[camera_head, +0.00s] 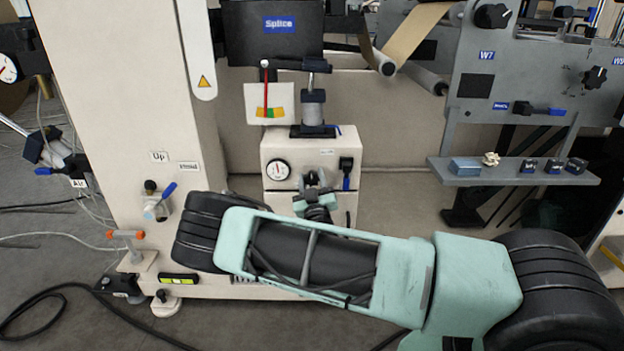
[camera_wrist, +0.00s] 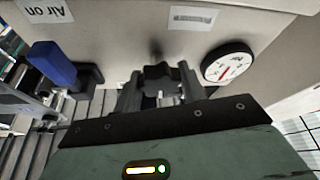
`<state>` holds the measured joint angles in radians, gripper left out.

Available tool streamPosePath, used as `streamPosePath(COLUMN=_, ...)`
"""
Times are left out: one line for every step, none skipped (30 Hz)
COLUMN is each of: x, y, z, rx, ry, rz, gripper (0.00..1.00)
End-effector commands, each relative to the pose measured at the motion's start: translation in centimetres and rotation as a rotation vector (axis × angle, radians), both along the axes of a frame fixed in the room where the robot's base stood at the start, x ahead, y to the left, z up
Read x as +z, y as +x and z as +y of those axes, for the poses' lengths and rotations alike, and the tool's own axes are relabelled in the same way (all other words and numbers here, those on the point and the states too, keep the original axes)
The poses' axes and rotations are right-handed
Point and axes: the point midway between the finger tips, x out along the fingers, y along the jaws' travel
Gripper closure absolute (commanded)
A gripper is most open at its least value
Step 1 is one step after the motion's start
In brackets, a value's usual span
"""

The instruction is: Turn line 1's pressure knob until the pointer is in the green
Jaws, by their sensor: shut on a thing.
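A dark lobed knob (camera_wrist: 158,75) stands out from the cream cabinet front (camera_head: 338,145). My gripper (camera_wrist: 160,90) is shut on it, with one finger on each side. In the head view my gripper (camera_head: 317,190) is at the cabinet, right of and below the round gauge, and mostly hides the knob. The round white gauge (camera_head: 277,170) also shows beside the knob in the wrist view (camera_wrist: 229,66), upside down, with a red mark on its face. Above the cabinet, a white plate (camera_head: 284,93) carries a coloured scale with green in it and a thin upright pointer (camera_head: 265,85). The exact readings are too small to tell.
A blue-handled valve (camera_head: 347,174) is right of my gripper; its blue handle (camera_wrist: 47,62) shows near the "Air on" label (camera_wrist: 46,10). A machine column (camera_head: 120,100) rises at left. A shelf (camera_head: 520,175) with small items juts out at right. A black cable (camera_head: 65,290) lies on the floor.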

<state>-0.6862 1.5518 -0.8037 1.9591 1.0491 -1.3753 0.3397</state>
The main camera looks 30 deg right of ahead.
Motion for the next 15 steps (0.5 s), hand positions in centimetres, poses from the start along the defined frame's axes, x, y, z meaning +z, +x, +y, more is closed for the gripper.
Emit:
streamPosePath(x=0.09, y=-0.07, z=-0.05, rx=-0.001, ry=-0.023, rz=0.016, gripper=0.82)
streamPosePath(x=0.11, y=-0.06, z=-0.04, rx=0.0, ry=-0.038, rz=0.027, gripper=0.82)
streamPosePath(x=0.14, y=-0.07, z=-0.05, rx=-0.001, ry=-0.061, rz=0.042, gripper=0.82)
streamPosePath(x=0.14, y=-0.08, z=-0.06, rx=-0.001, ry=-0.08, rz=0.055, gripper=0.82)
streamPosePath(x=0.13, y=-0.08, z=-0.05, rx=0.0, ry=-0.101, rz=0.069, gripper=0.82)
streamPosePath(x=0.14, y=-0.09, z=-0.05, rx=-0.001, ry=-0.127, rz=0.088, gripper=0.82)
streamPosePath(x=0.16, y=-0.1, z=-0.05, rx=-0.001, ry=-0.149, rz=0.103, gripper=0.82)
streamPosePath(x=0.16, y=-0.08, z=-0.04, rx=0.0, ry=-0.172, rz=0.119, gripper=0.82)
streamPosePath(x=0.19, y=-0.08, z=-0.02, rx=0.0, ry=-0.203, rz=0.139, gripper=0.82)
streamPosePath(x=0.21, y=-0.07, z=-0.01, rx=0.001, ry=-0.227, rz=0.155, gripper=0.82)
streamPosePath(x=0.2, y=-0.07, z=0.0, rx=0.001, ry=-0.251, rz=0.171, gripper=0.82)
streamPosePath(x=0.21, y=-0.07, z=-0.01, rx=0.0, ry=-0.282, rz=0.192, gripper=0.82)
streamPosePath(x=0.19, y=-0.07, z=0.0, rx=0.001, ry=-0.305, rz=0.209, gripper=0.82)
streamPosePath(x=0.19, y=-0.08, z=-0.02, rx=0.001, ry=-0.329, rz=0.225, gripper=0.82)
streamPosePath(x=0.18, y=-0.09, z=-0.02, rx=0.0, ry=-0.361, rz=0.247, gripper=0.82)
